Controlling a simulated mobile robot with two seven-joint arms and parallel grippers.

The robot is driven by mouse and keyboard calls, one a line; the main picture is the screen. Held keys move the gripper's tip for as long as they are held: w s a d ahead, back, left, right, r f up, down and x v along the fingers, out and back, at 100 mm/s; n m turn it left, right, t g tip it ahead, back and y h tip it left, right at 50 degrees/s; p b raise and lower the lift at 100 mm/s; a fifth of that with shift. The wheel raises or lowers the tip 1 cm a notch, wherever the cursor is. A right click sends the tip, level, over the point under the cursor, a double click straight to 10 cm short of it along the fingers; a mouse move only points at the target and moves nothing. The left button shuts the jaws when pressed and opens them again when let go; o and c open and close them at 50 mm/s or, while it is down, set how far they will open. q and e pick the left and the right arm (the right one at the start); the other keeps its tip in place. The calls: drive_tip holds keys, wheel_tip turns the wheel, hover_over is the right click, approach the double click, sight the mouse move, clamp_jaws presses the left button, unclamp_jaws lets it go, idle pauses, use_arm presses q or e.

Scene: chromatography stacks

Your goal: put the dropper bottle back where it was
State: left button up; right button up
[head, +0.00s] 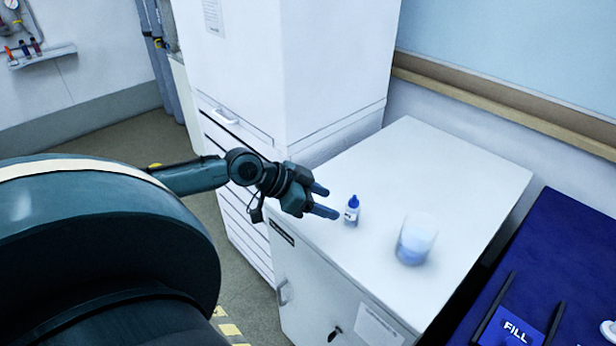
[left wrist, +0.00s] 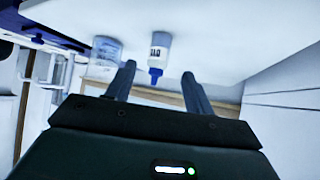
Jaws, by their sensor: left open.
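In the left wrist view the dropper bottle (left wrist: 159,55) appears upside down, beyond and between the open fingertips of the left gripper (left wrist: 159,75). Nothing is held. My right gripper is in neither view.
A beaker with blue liquid (head: 416,240) stands right of the bottle; it also shows in the left wrist view (left wrist: 104,55). A tall white cabinet (head: 235,70) rises behind the left gripper. A blue surface with a FILL label (head: 513,330) lies at the right. The back of the cabinet top is clear.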

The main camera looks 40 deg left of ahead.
use_arm(q)
drive_tip(key=shift+p+v, duration=0.55)
drive_tip(key=shift+v, duration=1.75)
drive_tip(key=shift+d, duration=0.1)
drive_tip(key=s+d+f+g+y, duration=0.2)
drive_tip(key=s+d+f+g, duration=0.2)
drive_tip(key=s+d+f, duration=0.6)
drive_tip(key=s+d+n+g+y, duration=0.1)
drive_tip(key=s+d+n+y, duration=0.35)
drive_tip(key=s, duration=0.25)
drive_tip(key=w+d+f+t+h, duration=0.3)
drive_tip(key=w+d+f+t, duration=0.2)
drive_tip(key=f, duration=0.3)
drive_tip(key=shift+w+d+f+t, duration=0.2)
drive_tip(key=shift+d+f+t, duration=0.2)
drive_tip(key=shift+d+t, duration=0.4)
drive_tip(key=shift+m+h, duration=0.25)
